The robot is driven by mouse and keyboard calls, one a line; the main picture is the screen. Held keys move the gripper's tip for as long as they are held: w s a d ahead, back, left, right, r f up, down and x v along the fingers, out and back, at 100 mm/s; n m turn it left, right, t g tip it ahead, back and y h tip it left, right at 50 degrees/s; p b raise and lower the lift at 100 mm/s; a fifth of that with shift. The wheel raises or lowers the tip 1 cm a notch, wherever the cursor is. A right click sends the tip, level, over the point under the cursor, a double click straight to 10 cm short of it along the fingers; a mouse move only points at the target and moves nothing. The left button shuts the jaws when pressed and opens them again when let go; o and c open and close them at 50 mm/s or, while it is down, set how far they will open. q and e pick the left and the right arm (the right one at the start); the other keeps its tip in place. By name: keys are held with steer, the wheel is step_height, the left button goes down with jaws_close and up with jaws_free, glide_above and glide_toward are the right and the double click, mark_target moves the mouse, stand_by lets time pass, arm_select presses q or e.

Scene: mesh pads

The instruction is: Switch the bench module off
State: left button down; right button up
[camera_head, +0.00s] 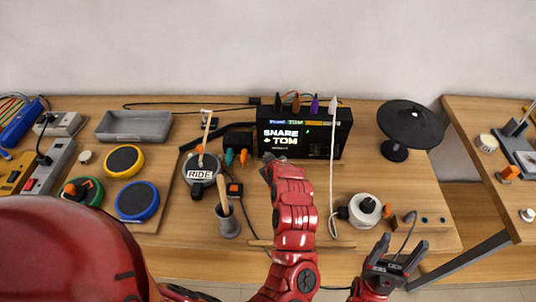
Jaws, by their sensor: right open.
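The bench module, a black box (330,137) with a lit front screen (281,138) reading "SNARE & TOM", stands at the back middle of the bench. A small green light shows on its front, and several coloured plugs sit along its top. My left gripper (270,167) is at the end of the red arm just in front of the module's lower left. The arm hides most of it, so its jaws cannot be made out, nor whether it touches the module. My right gripper (402,253) is open and empty at the bench's front edge, lower right.
A dark round pad (411,122) on a stand is at the right. A white cable hangs before the module, near a white round socket (364,209). A "RIDE" pad (202,170), a grey cup with a stick (228,221), coloured pads and a grey tray (135,125) lie left.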

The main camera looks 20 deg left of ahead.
stand_by(0.3)
arm_select(q)
steer(key=shift+w+a+f+b, duration=0.1)
steer(key=shift+w+b, duration=0.2)
steer(key=shift+b, duration=0.15)
steer(key=shift+w, duration=0.1)
steer(key=shift+w+a+b, duration=0.15)
steer(key=shift+w+b, duration=0.2)
stand_by(0.3)
steer(key=shift+s, duration=0.1)
steer(key=shift+s+d+p, duration=0.25)
steer(key=shift+s+p, duration=0.2)
steer(key=shift+s, duration=0.3)
